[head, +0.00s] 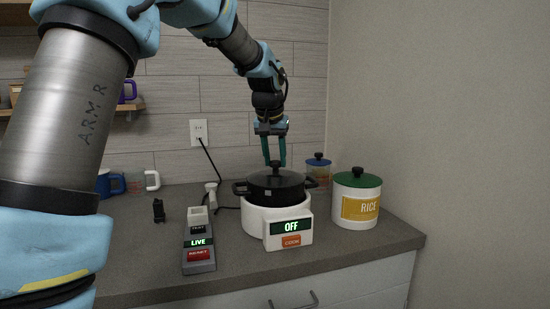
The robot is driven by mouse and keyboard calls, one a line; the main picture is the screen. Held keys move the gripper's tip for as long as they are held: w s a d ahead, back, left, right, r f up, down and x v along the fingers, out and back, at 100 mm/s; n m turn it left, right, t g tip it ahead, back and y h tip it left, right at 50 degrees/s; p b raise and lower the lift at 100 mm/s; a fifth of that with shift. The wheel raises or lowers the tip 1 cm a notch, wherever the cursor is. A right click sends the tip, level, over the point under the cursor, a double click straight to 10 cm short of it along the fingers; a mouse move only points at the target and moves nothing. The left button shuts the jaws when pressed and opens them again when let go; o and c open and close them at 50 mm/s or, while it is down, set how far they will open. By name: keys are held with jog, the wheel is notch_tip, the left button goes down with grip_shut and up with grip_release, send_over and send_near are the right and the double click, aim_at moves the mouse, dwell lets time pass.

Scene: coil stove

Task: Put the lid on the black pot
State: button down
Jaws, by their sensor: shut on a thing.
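The black pot (274,196) stands on a white coil stove (264,220), with its handles out to both sides. The dark lid (276,178) is at the pot's top and looks about level. I cannot tell whether it rests fully on the rim or sits slightly above it. My gripper (274,161) points straight down over the pot, with its teal fingers on either side of the lid's knob, shut on it. The far side of the lid and rim is hidden.
A white RICE canister (356,206) with a green lid stands close right of the stove. A blue-lidded jar (318,172) is behind. A grey power strip (199,247) marked LIVE lies left, with a cord to the wall outlet (199,132). Mugs (110,184) stand farther left.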

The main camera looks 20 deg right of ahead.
dwell(0.3)
grip_release()
dwell(0.6)
jog(key=shift+r+p, duration=2.95)
jog(key=shift+r, duration=0.6)
jog(key=shift+c, duration=0.4)
grip_shut()
